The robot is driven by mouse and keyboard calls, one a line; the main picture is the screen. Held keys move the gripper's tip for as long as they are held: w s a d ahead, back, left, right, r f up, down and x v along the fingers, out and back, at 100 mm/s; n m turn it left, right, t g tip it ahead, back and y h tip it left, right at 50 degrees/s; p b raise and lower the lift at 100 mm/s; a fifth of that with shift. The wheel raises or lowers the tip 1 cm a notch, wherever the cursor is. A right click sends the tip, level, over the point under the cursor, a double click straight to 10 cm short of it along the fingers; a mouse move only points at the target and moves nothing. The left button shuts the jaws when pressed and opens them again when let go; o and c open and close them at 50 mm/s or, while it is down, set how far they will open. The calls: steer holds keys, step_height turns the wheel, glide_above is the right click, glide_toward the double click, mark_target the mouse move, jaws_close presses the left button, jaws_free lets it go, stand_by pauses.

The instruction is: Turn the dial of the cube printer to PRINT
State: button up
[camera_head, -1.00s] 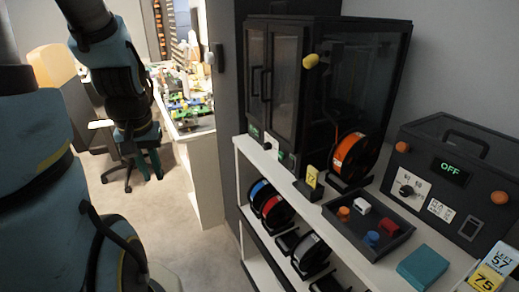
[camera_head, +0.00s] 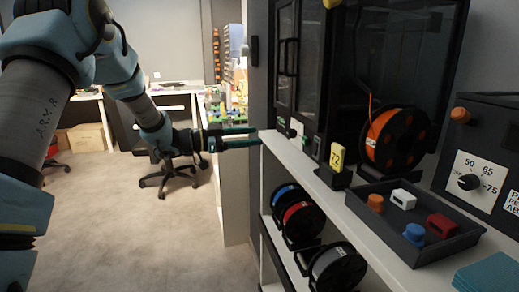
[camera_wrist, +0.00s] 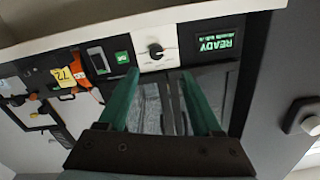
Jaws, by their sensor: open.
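The cube printer (camera_head: 400,50) appears to be the tall black cabinet with glazed doors on the white shelf. In the wrist view, upside down, its dial (camera_wrist: 155,51) is a small black knob on a white plate. A display beside it reads READY (camera_wrist: 214,44). The dial's labels are too small to read. My gripper (camera_head: 256,138), with green fingers, is open and empty at the shelf's left edge, near the printer's lower front. In the wrist view, my gripper (camera_wrist: 158,75) points at the printer front, the dial just beyond and between the fingertips. I see no contact.
An orange spool (camera_head: 390,138), a yellow 72 tag (camera_head: 337,157) and a dark tray (camera_head: 455,245) of small parts stand right of the printer. A black box with another dial (camera_head: 469,182) is at far right. Spools (camera_head: 338,266) fill the lower shelf. Open floor lies left.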

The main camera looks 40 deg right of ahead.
mark_target(288, 133)
steer(key=shift+g, duration=0.3)
steer(key=p+x, duration=0.1)
steer(key=x, duration=0.9)
steer(key=shift+s+d+p, duration=0.2)
steer(key=shift+s+p, duration=0.05)
steer(key=shift+p, duration=0.15)
steer(key=shift+c, duration=0.2)
jaws_close()
